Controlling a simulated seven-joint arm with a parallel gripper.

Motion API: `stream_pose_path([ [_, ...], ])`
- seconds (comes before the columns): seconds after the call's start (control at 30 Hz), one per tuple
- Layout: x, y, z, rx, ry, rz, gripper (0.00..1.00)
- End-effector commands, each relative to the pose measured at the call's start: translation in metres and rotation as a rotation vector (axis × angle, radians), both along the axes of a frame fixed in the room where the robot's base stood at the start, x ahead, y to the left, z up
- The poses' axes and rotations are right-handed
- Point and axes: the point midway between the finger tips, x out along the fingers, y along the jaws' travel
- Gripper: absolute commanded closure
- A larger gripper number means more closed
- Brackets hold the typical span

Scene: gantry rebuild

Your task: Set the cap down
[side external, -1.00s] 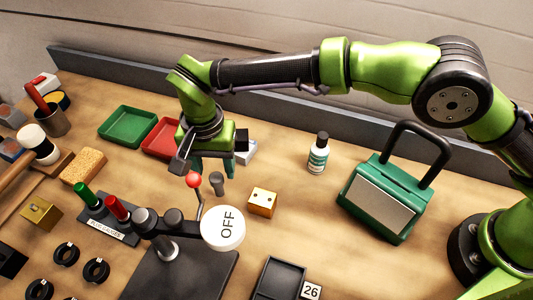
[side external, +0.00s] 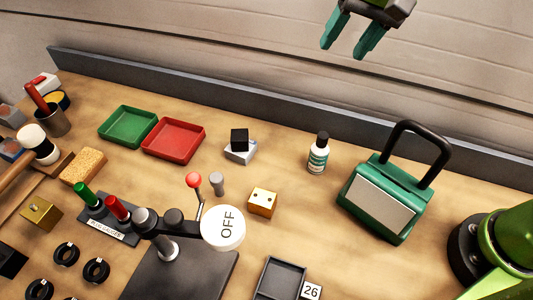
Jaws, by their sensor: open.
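My gripper (side external: 347,50) is at the top of the picture, high above the bench, with its two teal fingers apart and nothing between them. A small black block (side external: 239,135) sits on a light grey, slanted base (side external: 240,153) right of the red tray; it may be the cap, but I cannot tell for sure. A short grey round-topped peg (side external: 217,182) stands in front of it. A white bottle (side external: 318,157) with a black top stands upright to the right. My gripper touches none of these.
Green tray (side external: 128,143) and red tray (side external: 174,158) lie empty at the back. A stand carries a white OFF disc (side external: 223,228) and a red-knobbed lever (side external: 193,180). A brass block (side external: 262,202) and a green handled case (side external: 383,202) stand to the right. Bench around the bottle is clear.

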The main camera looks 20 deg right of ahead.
Motion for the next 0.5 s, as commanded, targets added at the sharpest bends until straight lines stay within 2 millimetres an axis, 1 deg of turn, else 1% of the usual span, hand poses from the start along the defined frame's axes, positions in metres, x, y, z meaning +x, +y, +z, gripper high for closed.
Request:
stream_pose_path([
  [0.03, -0.015, -0.025, 0.007, 0.01, -0.043, -0.006, 0.44],
  [0.1, -0.036, -0.053, 0.009, 0.013, -0.103, -0.002, 0.44],
  [0.17, -0.055, -0.074, 0.007, 0.009, -0.154, 0.001, 0.44],
  [0.2, -0.068, -0.087, 0.004, 0.005, -0.188, 0.001, 0.44],
  [0.33, -0.104, -0.117, -0.01, -0.025, -0.286, 0.0, 0.44],
  [0.4, -0.118, -0.127, -0.019, -0.042, -0.325, -0.001, 0.44],
  [0.5, -0.131, -0.135, -0.029, -0.061, -0.36, -0.003, 0.44],
])
